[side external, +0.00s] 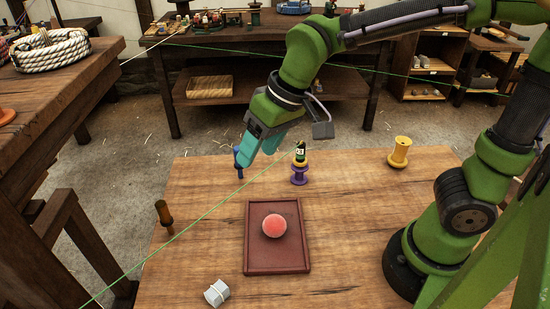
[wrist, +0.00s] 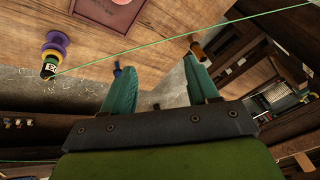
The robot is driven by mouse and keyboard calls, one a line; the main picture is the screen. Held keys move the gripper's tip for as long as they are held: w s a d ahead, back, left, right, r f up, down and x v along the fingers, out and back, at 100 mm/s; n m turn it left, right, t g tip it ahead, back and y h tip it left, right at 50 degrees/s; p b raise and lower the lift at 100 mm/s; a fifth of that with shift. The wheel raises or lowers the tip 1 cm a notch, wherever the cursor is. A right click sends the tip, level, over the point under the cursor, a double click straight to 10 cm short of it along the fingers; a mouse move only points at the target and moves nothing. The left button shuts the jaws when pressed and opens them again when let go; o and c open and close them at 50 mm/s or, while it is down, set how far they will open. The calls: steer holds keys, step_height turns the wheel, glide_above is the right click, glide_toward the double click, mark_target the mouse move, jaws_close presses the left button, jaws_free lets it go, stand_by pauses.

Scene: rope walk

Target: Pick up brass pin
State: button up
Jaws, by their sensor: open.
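A brown-gold pin (side external: 164,213) stands upright at the table's left edge; it looks like the brass pin, though its metal is hard to tell. It also shows in the wrist view (wrist: 196,48), beyond the tip of the right finger and apart from it. My gripper (side external: 253,158) is over the far side of the table, with teal fingers open and nothing visible between them. A blue pin (side external: 238,163) stands close by the fingers; in the wrist view it shows (wrist: 117,69) just beyond the left fingertip. Whether it touches the finger I cannot tell.
A dark red tray (side external: 259,207) with a pink ball (side external: 275,226) lies mid-table. A purple spool (side external: 299,174) with a dark bottle-like top, a yellow spool (side external: 399,152) and a grey tied bundle (side external: 217,292) stand around. A thin green line (side external: 180,233) crosses the view.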

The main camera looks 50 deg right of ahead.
steer(key=n+h, duration=0.2)
glide_toward(161, 211)
steer(key=s+d+r, duration=0.3)
steer(key=s, duration=0.1)
steer(key=w+a+r, duration=0.1)
steer(key=w, duration=0.2)
steer(key=shift+t, duration=0.3)
steer(key=x, duration=1)
steer(key=shift+w+a+f, duration=0.15)
steer(key=shift+a+f, duration=0.05)
steer(key=shift+f, duration=0.1)
steer(key=shift+a+x, duration=0.15)
steer(key=shift+x, duration=1.35)
steer(key=shift+a+x, duration=0.2)
steer(key=shift+x, duration=1.3)
steer(key=shift+c, duration=0.2)
steer(key=shift+r, duration=0.1)
jaws_close()
